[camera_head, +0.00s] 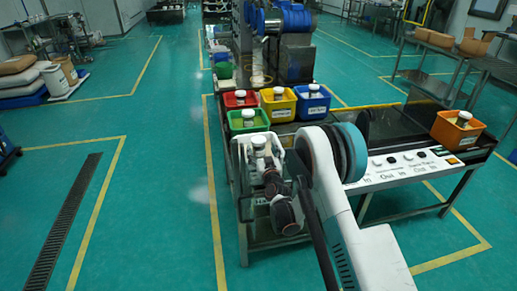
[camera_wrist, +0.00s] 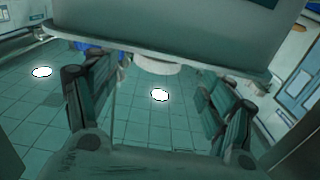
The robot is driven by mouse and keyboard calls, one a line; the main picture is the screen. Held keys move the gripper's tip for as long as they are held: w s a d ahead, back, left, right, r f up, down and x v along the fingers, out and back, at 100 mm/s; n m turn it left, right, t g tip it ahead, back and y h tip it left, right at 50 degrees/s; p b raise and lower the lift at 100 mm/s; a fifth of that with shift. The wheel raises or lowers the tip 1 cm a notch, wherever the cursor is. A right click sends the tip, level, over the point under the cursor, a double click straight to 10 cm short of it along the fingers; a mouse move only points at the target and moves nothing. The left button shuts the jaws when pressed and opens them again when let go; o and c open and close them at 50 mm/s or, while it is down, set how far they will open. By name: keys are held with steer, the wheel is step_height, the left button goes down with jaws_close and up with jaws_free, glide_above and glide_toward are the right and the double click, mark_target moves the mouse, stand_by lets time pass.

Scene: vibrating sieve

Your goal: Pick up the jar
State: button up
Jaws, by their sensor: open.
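A jar with a white lid (camera_head: 259,142) stands in the white bin (camera_head: 240,162) at the near end of the bench. My gripper (camera_head: 271,180) is on the near side of this bin in the head view. In the wrist view, which appears upside down, the bin (camera_wrist: 165,25) fills the top, and the jar's lid (camera_wrist: 157,66) pokes past its rim. My gripper's fingers (camera_wrist: 158,100) are spread apart with nothing between them. The lid lies beyond the fingers, roughly centred. The jar's lower part is hidden by the bin.
Red (camera_head: 240,101), yellow (camera_head: 279,108), blue (camera_head: 313,106) and green (camera_head: 248,123) bins, each with a jar, stand just behind. An orange bin (camera_head: 458,133) with a jar is at the right end of the bench, past a control panel (camera_head: 410,168).

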mark_target(257, 136)
steer(key=shift+r+b+x, duration=0.15)
steer(key=shift+b+x, duration=0.55)
steer(key=shift+x, duration=1.05)
steer(key=shift+r+b+x, duration=0.1)
steer(key=shift+b+x, duration=0.55)
steer(key=shift+x, duration=1.1)
steer(key=c, duration=1.2)
